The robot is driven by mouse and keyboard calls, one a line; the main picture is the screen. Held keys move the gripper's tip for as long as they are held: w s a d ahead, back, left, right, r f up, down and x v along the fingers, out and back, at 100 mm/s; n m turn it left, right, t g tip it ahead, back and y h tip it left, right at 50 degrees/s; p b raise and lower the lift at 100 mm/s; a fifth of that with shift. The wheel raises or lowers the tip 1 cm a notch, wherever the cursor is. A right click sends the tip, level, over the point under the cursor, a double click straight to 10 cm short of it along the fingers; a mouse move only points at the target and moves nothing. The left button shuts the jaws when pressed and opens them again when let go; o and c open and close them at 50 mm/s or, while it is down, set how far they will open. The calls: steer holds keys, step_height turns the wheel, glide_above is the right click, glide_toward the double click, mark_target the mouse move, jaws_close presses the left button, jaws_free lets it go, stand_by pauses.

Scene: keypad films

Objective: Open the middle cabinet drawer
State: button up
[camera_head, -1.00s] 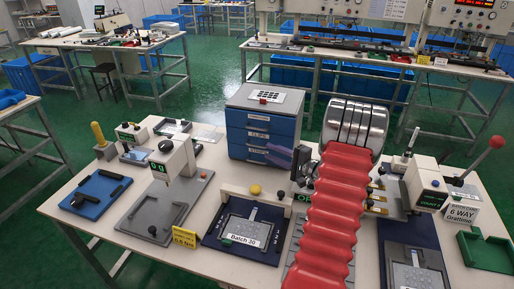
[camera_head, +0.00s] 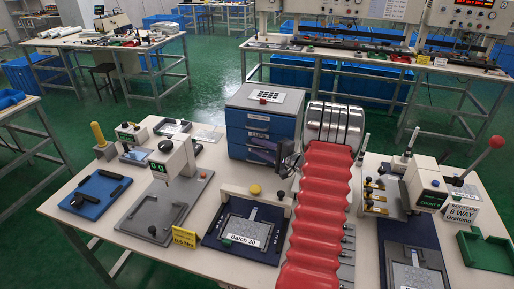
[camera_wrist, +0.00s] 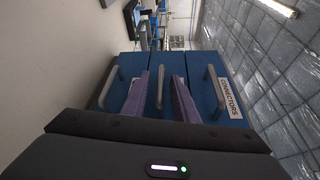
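The cabinet (camera_head: 236,116) stands at the back of the table, with three blue drawers stacked under a grey top. The middle drawer (camera_wrist: 150,67) looks shut, and its grey bar handle (camera_wrist: 159,88) shows between my two purple fingers in the wrist view. My gripper (camera_wrist: 160,98) is open, with one finger to each side of that handle. I cannot tell whether either finger touches it. In the head view my gripper (camera_head: 264,149) is in front of the cabinet and hides part of the lower drawers.
A sheet and a red item (camera_head: 264,99) lie on the cabinet top. My red-sleeved arm crosses the table. A grey device (camera_head: 177,157) stands left of the cabinet, and a Batch 30 tray (camera_head: 246,230) is in front. Another device (camera_head: 425,188) is at the right.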

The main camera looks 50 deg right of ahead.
steer(key=shift+w, duration=0.35)
steer(key=shift+c, duration=0.2)
jaws_close()
steer(key=shift+a+f, duration=0.1)
steer(key=shift+f, duration=0.05)
stand_by(0.9)
